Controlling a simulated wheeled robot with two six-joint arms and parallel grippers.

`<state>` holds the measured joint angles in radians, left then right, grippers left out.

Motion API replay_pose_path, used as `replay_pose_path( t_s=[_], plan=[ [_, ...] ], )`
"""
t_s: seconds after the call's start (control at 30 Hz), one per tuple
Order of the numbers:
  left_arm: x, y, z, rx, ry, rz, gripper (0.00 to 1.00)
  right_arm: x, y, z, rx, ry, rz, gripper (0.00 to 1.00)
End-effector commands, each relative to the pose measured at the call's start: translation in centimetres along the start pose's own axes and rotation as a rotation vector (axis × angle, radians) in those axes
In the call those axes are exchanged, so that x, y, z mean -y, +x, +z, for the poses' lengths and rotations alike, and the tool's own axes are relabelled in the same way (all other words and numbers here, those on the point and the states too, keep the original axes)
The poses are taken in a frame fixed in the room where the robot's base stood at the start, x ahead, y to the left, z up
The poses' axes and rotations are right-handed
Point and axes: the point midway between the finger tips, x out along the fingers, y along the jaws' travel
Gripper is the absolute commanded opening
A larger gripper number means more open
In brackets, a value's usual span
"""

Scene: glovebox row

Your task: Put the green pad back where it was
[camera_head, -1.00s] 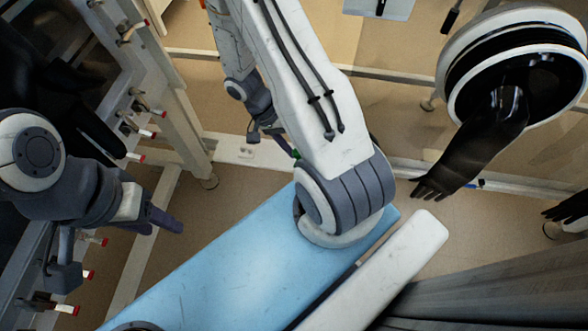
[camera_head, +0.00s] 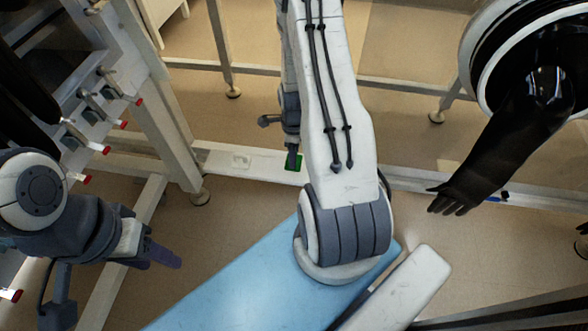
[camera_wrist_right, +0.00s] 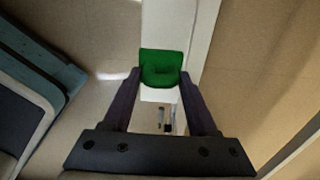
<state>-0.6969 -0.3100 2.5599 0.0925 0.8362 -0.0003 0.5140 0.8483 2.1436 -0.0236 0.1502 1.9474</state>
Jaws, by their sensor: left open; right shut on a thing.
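The green pad (camera_head: 294,162) shows in the head view as a small green patch at the tip of my right gripper (camera_head: 291,154). In the right wrist view the green pad (camera_wrist_right: 162,66) sits between the two fingertips of my right gripper (camera_wrist_right: 161,78), which is shut on it. Behind the pad runs a white floor beam (camera_wrist_right: 178,25); I cannot tell whether the pad touches it. My left gripper (camera_head: 160,253) is at the left of the head view, open and away from the pad.
A black glove (camera_head: 505,150) hangs at the right. A rack with red-tipped fittings (camera_head: 105,150) stands at the left. Bare floor (camera_head: 230,215) lies in front of the beam.

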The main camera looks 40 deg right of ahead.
Motion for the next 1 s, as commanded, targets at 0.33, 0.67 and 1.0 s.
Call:
replay_pose_path(
  t_s=[0.33, 0.67, 1.0],
  plan=[
    [0.2, 3.3, 0.2, 0.000, 0.000, 0.000, 0.50, -0.1, 5.2, 0.0, -0.001, -0.003, 0.002, 0.14],
    [0.2, 3.2, 0.2, 0.000, 0.000, 0.000, 0.50, 0.0, 5.5, 0.0, 0.000, -0.003, 0.000, 0.14],
    [0.2, 3.2, 0.2, 0.000, 0.000, 0.000, 0.50, -0.1, 5.4, 0.0, -0.001, -0.003, 0.001, 0.89]
  ],
)
